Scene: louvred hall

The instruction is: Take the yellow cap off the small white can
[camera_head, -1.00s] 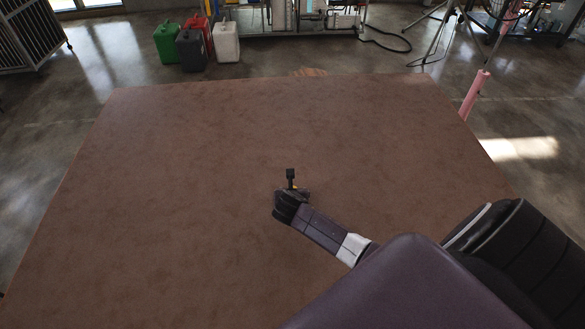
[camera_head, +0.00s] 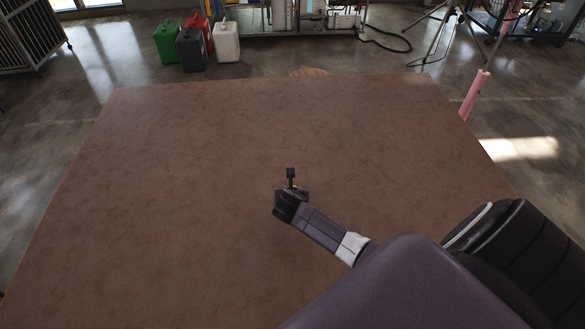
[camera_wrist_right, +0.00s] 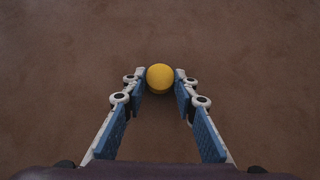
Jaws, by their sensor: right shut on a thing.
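The yellow cap (camera_wrist_right: 160,77) shows from above as a round yellow disc in the right wrist view. My right gripper (camera_wrist_right: 161,80) has its two blue-padded fingers on either side of it, with the tips shut on the cap. The small white can is hidden; I cannot see whether it is under the cap. In the head view my right gripper (camera_head: 291,186) is low over the middle of the brown table (camera_head: 190,150), with only a trace of yellow at its tip. My left gripper is not in view.
The table top around my right gripper is bare. Green (camera_head: 167,43), grey (camera_head: 192,49) and white (camera_head: 226,42) canisters stand on the floor beyond the table, with a red one (camera_head: 206,30) behind. A pink post (camera_head: 474,95) stands by the right edge.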

